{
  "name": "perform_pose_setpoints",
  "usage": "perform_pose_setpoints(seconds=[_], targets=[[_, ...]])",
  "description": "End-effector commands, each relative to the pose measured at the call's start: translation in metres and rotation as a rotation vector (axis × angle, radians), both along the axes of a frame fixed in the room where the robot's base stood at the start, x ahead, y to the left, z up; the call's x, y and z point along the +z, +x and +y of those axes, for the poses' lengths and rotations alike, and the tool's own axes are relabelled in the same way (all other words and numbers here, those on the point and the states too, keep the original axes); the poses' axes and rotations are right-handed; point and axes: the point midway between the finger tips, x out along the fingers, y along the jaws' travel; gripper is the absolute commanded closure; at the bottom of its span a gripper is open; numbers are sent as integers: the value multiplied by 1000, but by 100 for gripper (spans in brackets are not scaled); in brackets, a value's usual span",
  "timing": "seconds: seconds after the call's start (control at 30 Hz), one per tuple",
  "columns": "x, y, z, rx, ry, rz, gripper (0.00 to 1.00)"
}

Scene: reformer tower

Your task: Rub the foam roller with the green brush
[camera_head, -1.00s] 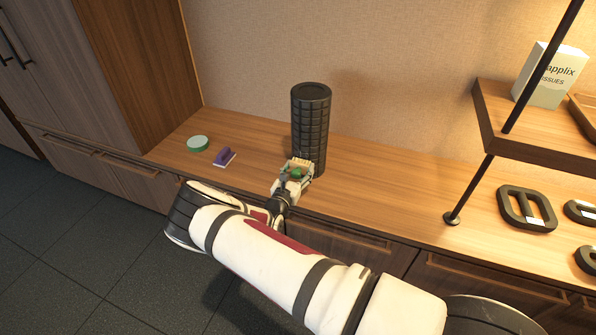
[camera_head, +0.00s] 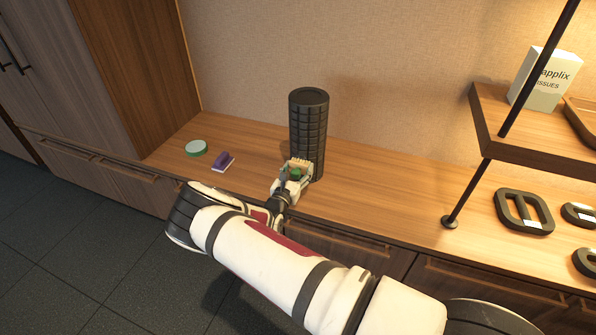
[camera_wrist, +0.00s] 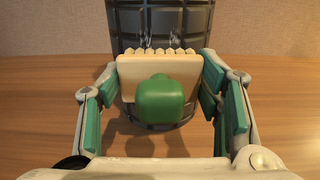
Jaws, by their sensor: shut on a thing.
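The foam roller (camera_head: 309,125) is a black ribbed cylinder standing upright on the wooden counter; its lower part shows in the wrist view (camera_wrist: 163,22). My gripper (camera_head: 296,173) is low at the front of the roller. It is shut on the green brush, whose green handle (camera_wrist: 160,100) and pale block (camera_wrist: 128,72) sit between the fingers in the wrist view. The row of bristle tufts along the block's far edge faces the roller and appears to be at its surface; exact contact is hard to tell.
A purple-handled brush (camera_head: 223,161) and a round green-rimmed item (camera_head: 196,148) lie to the left on the counter (camera_head: 370,180). A black post (camera_head: 465,190) and a shelf with a tissue box (camera_head: 543,80) stand at the right, with black handled rings (camera_head: 525,211) below.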

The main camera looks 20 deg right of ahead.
Motion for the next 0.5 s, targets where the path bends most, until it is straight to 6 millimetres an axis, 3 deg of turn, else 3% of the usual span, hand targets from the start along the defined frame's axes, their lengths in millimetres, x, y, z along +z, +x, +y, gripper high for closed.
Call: perform_pose_setpoints(seconds=[0.3,0.5], targets=[[29,-1,1,0,1,-1,63],[30,1,-1,-1,0,0,63]])
